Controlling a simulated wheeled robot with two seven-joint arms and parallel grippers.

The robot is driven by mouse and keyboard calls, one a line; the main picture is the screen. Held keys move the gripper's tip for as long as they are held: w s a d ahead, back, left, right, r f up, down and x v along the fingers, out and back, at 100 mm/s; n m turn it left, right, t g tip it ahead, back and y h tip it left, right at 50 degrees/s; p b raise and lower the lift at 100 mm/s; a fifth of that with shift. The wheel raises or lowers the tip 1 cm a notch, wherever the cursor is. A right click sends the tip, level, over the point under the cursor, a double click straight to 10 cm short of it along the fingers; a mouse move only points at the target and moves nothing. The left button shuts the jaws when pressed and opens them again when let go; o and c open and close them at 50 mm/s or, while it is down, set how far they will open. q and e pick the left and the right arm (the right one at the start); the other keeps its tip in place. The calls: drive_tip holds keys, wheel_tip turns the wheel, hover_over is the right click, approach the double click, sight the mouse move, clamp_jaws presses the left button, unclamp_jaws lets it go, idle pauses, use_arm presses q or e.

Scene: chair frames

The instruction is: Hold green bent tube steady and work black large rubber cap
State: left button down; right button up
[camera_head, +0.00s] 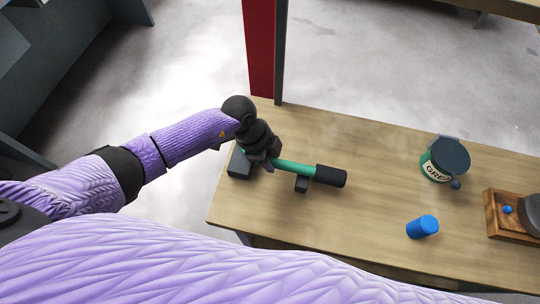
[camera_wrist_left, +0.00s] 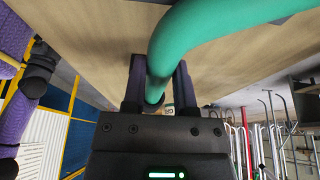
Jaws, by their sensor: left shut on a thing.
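The green bent tube (camera_head: 293,168) lies above the wooden bench near its left end. The black large rubber cap (camera_head: 330,176) is on the tube's right end. My left gripper (camera_head: 268,162) is shut on the tube, left of the cap. In the left wrist view the tube (camera_wrist_left: 190,38) passes between the two fingers of the left gripper (camera_wrist_left: 158,88) and bends away to the right. The cap does not show clearly there. The tube's far left part is hidden by the gripper in the head view. My right gripper is not in view.
Dark support blocks (camera_head: 302,184) stand under the tube on the bench (camera_head: 375,200). A blue cylinder (camera_head: 422,227), a green grease tin (camera_head: 436,166) with a dark lid, and a wooden tray (camera_head: 494,222) are to the right. A red post (camera_head: 260,45) stands behind the bench.

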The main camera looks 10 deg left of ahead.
use_arm(q)
drive_tip(key=shift+r, duration=0.1)
drive_tip(key=shift+c, duration=1.6)
unclamp_jaws()
drive_tip(key=p+v, duration=0.4)
drive_tip(key=v, duration=0.6)
